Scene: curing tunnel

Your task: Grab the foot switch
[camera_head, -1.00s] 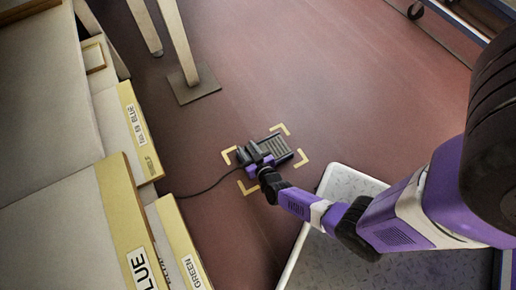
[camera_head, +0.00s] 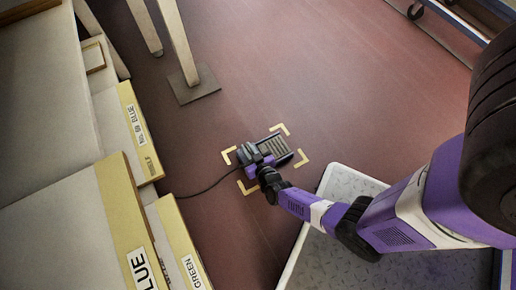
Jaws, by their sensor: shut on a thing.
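The fingertips are small and partly hidden, so the exact contact does not show.
Boxes with yellow edges labelled BLUE (camera_head: 146,270) and GREEN (camera_head: 184,250) stand at the left. A post with a square foot (camera_head: 194,84) stands behind. A grey metal-plate platform (camera_head: 345,183) lies under my arm. Open floor (camera_head: 330,80) extends behind the switch.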

